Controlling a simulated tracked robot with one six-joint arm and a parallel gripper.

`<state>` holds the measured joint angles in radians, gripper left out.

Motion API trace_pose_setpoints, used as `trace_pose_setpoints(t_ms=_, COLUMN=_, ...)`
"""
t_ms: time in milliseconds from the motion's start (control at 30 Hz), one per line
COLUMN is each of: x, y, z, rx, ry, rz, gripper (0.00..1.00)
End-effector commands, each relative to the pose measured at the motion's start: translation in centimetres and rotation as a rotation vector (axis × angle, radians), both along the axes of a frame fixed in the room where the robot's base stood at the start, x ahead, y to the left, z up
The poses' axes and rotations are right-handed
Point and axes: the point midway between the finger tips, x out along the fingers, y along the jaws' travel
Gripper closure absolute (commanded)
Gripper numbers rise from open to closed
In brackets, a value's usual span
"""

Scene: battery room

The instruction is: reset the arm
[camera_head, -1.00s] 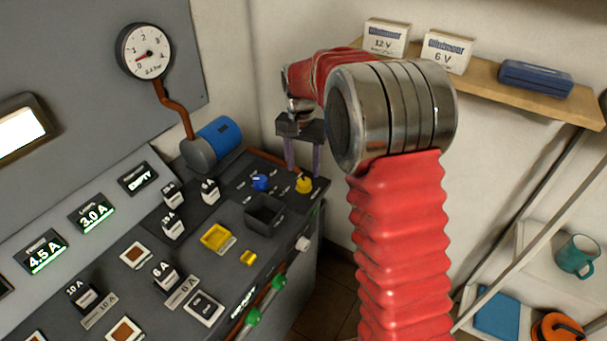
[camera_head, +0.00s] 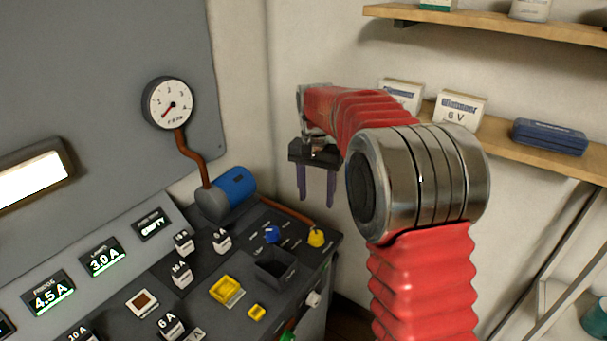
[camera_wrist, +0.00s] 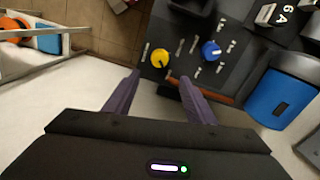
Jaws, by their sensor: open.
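My gripper (camera_head: 316,186) is open and empty, its two purple-grey fingers pointing down above the far right corner of the control panel (camera_head: 208,262). My red and metal arm rises at the right and bends over toward the panel. In the wrist view my gripper (camera_wrist: 158,92) shows its fingers spread apart. Beyond the fingertips lie a yellow knob (camera_wrist: 160,58) and a blue knob (camera_wrist: 211,50); nothing is between the fingers.
A shelf (camera_head: 520,155) at the right holds white battery boxes (camera_head: 459,110) and a blue case (camera_head: 549,137). An open black box (camera_head: 276,268) sits in the panel.

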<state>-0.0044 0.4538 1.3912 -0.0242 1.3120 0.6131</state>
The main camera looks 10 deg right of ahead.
Motion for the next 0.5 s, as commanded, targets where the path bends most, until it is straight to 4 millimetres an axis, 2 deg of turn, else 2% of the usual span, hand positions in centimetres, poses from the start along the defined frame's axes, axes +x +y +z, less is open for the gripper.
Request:
trace_pose_setpoints(t_ms=267, x=0.5, y=0.0, z=0.0, rx=0.001, ry=-0.017, rz=0.057, gripper=0.49)
trace_pose_setpoints(t_ms=400, x=-0.3, y=0.1, z=-2.3, rx=0.004, ry=-0.004, rz=0.139, gripper=0.49)
trace_pose_setpoints(t_ms=500, x=-1.5, y=0.1, z=-3.2, rx=0.007, ry=0.0, rz=0.19, gripper=0.49)
